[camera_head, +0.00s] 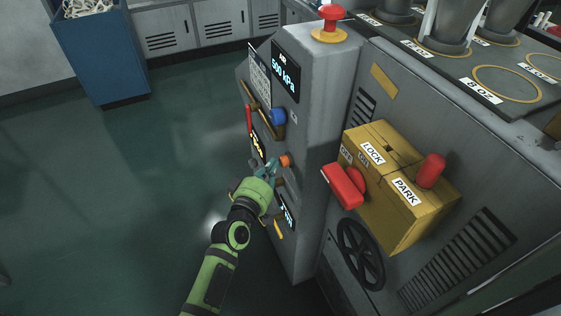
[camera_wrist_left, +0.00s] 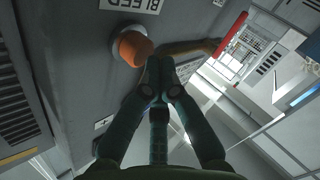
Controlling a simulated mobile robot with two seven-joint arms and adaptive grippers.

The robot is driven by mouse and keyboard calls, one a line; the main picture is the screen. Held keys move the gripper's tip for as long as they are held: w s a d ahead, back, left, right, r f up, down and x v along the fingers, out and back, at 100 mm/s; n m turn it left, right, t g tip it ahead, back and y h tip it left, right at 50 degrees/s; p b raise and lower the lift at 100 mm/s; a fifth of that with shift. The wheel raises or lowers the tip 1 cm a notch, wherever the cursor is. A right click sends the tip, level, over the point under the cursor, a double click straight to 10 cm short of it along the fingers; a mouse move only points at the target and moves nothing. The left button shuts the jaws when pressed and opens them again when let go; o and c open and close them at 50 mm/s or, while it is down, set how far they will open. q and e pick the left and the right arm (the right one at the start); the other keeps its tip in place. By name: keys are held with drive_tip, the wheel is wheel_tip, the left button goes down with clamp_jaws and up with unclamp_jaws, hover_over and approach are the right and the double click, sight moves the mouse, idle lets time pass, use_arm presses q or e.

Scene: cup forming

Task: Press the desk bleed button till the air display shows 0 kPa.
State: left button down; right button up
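The air display (camera_head: 285,71) on the desk's control face reads 500 kPa. The orange bleed button (camera_head: 285,160) sticks out of the same face lower down. In the left wrist view the button (camera_wrist_left: 131,47) shows large beside an upside-down BLEED label (camera_wrist_left: 133,4). My left gripper (camera_head: 267,167) is just left of the button in the head view. In the left wrist view the gripper's fingertips (camera_wrist_left: 160,72) are together with nothing visible between them, just right of and below the button. I cannot tell whether they touch it. My right gripper is not in view.
A blue knob (camera_head: 278,116) and a red lever (camera_head: 249,119) sit above the bleed button. A red mushroom button (camera_head: 331,17) stands on top of the desk. A yellow LOCK/PARK box (camera_head: 398,190) and a black handwheel (camera_head: 360,252) are on the right.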

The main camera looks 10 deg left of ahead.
use_arm(q)
drive_tip(key=shift+w+d, duration=0.25)
drive_tip(key=shift+d, duration=0.15)
idle(0.7)
drive_tip(key=shift+s+a, duration=0.55)
drive_tip(key=shift+a, duration=0.2)
drive_tip(key=shift+s+a+p, duration=0.25)
drive_tip(key=shift+s+a, duration=0.45)
drive_tip(key=shift+a, duration=0.35)
drive_tip(key=shift+s+a+p, duration=0.2)
drive_tip(key=shift+s+a, duration=0.5)
drive_tip(key=shift+a, duration=0.35)
